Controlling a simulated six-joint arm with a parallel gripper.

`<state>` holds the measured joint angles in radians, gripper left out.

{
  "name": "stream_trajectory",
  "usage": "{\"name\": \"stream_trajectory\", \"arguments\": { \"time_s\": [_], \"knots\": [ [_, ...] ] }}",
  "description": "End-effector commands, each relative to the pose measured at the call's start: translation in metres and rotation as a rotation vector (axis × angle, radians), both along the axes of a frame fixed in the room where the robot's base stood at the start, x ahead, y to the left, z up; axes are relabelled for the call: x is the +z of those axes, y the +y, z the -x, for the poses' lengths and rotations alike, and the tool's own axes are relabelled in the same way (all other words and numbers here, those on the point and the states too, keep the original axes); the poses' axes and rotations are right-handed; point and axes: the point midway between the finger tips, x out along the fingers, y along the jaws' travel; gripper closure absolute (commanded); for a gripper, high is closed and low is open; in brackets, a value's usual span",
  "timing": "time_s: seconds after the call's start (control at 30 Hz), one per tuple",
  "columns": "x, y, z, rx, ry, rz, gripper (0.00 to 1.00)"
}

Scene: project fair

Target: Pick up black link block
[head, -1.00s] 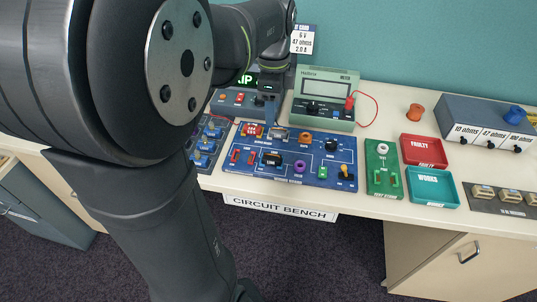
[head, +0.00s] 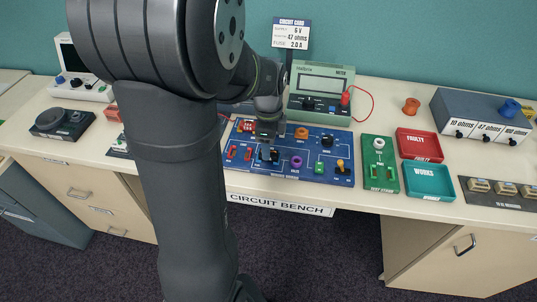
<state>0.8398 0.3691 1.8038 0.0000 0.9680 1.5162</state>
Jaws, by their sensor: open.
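The black link block (head: 269,156) sits on the blue circuit board (head: 220,172) in the head view, in the lower row between red parts and a purple ring. My gripper (head: 268,147) is open and points down right at the block, with its fingers low over the board. My gripper hides the upper part of the block. I cannot tell whether the fingers touch it or stand around it.
Red parts (head: 247,154) stand to the left and the purple ring (head: 296,162) to the right, both close by. An orange ring (head: 302,133) and a black knob (head: 327,140) stand behind. The green meter (head: 322,90) rises behind the board.

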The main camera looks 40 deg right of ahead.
Motion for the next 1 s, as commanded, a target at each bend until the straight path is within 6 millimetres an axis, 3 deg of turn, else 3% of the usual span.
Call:
{"name": "stream_trajectory", "arguments": {
  "time_s": [0.2, 0.47, 0.7, 1.0],
  "knots": [
    [-0.028, 0.000, 0.000, 0.000, 0.000, -0.001, 0.47],
    [-0.030, 0.000, 0.000, 0.000, -0.001, 0.000, 0.47],
    [-0.029, 0.000, 0.000, 0.000, -0.001, 0.000, 0.94],
    [-0.028, 0.000, 0.000, 0.000, -0.002, 0.001, 0.96]
  ]
}}
